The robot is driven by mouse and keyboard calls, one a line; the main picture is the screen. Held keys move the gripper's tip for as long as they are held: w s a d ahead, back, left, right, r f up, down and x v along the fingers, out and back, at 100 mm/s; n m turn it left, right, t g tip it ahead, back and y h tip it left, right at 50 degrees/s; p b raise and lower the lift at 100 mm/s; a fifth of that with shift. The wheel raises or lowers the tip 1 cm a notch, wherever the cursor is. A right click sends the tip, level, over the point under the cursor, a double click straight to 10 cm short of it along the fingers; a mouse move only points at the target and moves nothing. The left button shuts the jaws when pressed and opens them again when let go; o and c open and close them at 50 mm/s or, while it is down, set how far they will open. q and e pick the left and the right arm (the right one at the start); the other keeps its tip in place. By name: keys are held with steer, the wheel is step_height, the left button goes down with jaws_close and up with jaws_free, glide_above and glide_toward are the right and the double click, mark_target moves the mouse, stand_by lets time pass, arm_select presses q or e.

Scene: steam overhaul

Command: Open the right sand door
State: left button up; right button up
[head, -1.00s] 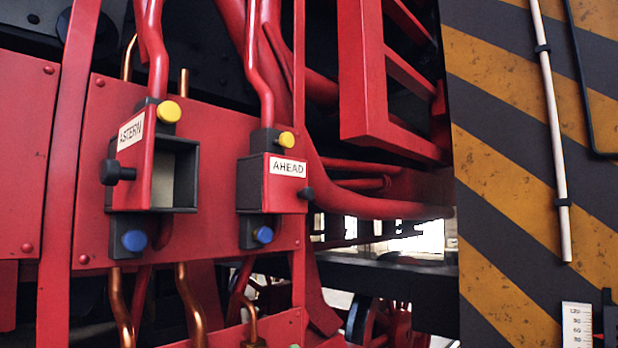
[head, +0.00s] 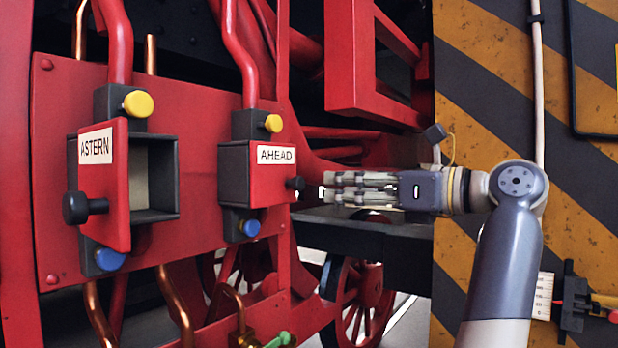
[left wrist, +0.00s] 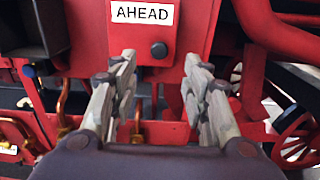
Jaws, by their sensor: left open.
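The right sand door (head: 270,186) is a red door under an "AHEAD" label. It is shut on its dark box and has a black knob (head: 295,184) at its right edge. My left gripper (head: 328,188) points left at this knob, a short gap from it. In the left wrist view the open, empty fingers (left wrist: 160,64) spread either side of the knob (left wrist: 159,50), which shows between and beyond their tips. The left sand door (head: 104,195), labelled "ASTERN", stands open with its box interior showing. My right gripper is not in view.
Red pipes (head: 237,50) run above the boxes, with copper pipes (head: 175,310) below. A red frame (head: 375,95) juts out above my gripper. A yellow and black striped wall (head: 500,90) stands right behind my arm.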

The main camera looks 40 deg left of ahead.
mark_target(301, 183)
arm_select(q)
steer(key=a+p, duration=0.1)
steer(key=a, duration=0.4)
steer(key=s+a+p, duration=0.1)
steer(key=a, duration=0.1)
steer(key=shift+a+r+p, duration=0.1)
steer(key=shift+a+p, duration=0.2)
steer(key=shift+a, duration=0.35)
steer(key=c, duration=1)
jaws_close()
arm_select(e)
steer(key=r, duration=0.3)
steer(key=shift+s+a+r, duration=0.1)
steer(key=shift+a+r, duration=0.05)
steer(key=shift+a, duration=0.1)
